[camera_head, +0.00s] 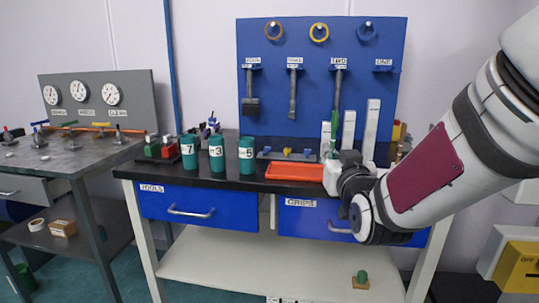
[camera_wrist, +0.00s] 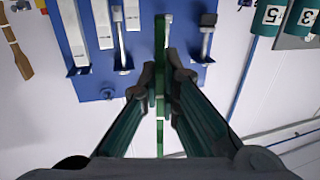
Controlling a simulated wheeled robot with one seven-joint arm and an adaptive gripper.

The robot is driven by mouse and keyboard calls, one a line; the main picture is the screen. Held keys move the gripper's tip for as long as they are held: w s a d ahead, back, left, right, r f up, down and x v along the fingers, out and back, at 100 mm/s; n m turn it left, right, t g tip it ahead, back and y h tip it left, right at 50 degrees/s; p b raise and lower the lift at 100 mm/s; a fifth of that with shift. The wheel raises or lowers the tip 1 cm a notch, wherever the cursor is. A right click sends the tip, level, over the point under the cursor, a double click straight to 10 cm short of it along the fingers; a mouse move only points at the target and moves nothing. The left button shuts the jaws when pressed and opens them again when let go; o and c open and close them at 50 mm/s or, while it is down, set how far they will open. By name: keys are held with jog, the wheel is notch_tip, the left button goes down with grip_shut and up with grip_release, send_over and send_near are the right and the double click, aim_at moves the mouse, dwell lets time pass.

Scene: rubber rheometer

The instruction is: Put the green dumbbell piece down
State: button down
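The green dumbbell piece (camera_wrist: 160,50) is a long, thin green strip in the wrist view. It stands lengthwise between the two dark fingers of my gripper (camera_wrist: 161,80), which appear shut on it, with strip showing beyond the fingertips and back toward the palm. In the head view a thin green upright strip (camera_head: 336,122) shows above my gripper (camera_head: 345,165), over the right part of the black bench. My wrist and arm hide part of the gripper there, and the fingertips are not clear.
An orange tray (camera_head: 296,172) lies on the bench (camera_head: 200,179) left of my gripper. Green cylinders numbered 7, 3 and 5 (camera_head: 246,155) stand farther left. White upright blocks (camera_head: 372,125) stand close behind my gripper. A blue tool board (camera_head: 275,95) is at the back.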

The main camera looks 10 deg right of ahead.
jog(key=shift+w+a+p, duration=0.15)
jog(key=shift+w+p, duration=0.55)
jog(key=shift+p, duration=2)
jog(key=w, duration=0.4)
jog(key=w+a+f+b, duration=0.1)
jog(key=w, duration=0.4)
jog(key=w+a, duration=0.1)
jog(key=w, duration=0.3)
jog(key=shift+w+f, duration=0.15)
jog(key=shift+f, duration=0.15)
jog(key=shift+f+b, duration=0.65)
jog(key=shift+f, duration=1.05)
jog(key=shift+f, duration=0.2)
jog(key=c, duration=1.8)
grip_release()
jog(key=shift+r, duration=0.2)
